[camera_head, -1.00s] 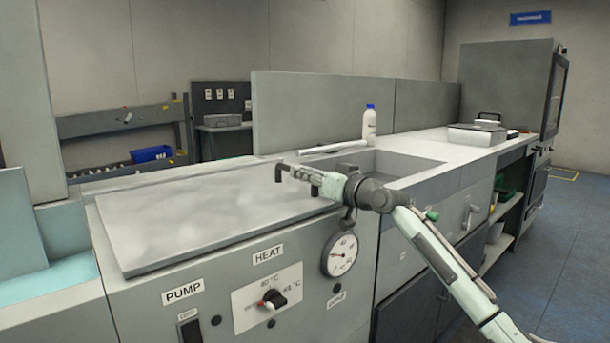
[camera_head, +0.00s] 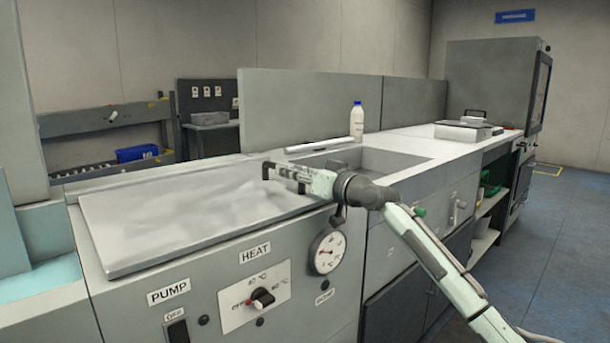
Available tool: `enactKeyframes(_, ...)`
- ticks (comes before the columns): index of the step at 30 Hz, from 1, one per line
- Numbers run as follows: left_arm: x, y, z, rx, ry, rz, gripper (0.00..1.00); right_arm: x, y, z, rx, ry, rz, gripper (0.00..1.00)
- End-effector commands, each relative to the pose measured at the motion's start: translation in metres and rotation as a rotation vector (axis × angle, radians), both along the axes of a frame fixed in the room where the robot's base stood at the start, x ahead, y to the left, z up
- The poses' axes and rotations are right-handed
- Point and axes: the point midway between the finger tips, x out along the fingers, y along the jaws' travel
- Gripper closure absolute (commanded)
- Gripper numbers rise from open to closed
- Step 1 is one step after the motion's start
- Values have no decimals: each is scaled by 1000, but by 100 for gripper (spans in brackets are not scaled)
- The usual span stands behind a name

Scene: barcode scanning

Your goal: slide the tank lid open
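The tank lid (camera_head: 180,215) is a flat grey metal sheet lying on the tank top at the left of the counter. It covers the tank, so the inside is hidden. A dark-ended handle (camera_head: 267,171) stands at the lid's right end. My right gripper (camera_head: 288,171) reaches in from the right and is at this handle. Its fingers overlap the handle in the picture, and I cannot tell whether they are closed on it. My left gripper is not in view.
A sink basin (camera_head: 385,163) opens right of the lid. A white bottle with a blue cap (camera_head: 356,122) stands behind it. The tank front carries a gauge (camera_head: 328,252) and a heat knob (camera_head: 262,298). A tray (camera_head: 462,131) sits on the far counter.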

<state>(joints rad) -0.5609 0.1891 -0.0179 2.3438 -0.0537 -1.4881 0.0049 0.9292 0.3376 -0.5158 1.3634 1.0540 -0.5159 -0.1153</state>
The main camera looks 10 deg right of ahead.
Motion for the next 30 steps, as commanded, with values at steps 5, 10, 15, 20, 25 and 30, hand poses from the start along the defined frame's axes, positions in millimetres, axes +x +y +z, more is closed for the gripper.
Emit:
enactKeyframes(5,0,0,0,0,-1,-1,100,-23,-18,-1,-5,-2,-2,64)
enactKeyframes(10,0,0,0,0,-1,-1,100,-54,-40,-1,-4,-1,-3,64)
enactKeyframes(15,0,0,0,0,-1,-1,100,-78,-58,0,-4,-2,-4,64)
enactKeyframes(20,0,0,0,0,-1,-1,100,-91,-67,0,-2,-1,-4,64)
enactKeyframes(25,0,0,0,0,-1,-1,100,-94,-70,1,-1,-1,-3,64)
enactKeyframes(30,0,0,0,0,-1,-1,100,-93,-69,1,-1,-1,-3,64)
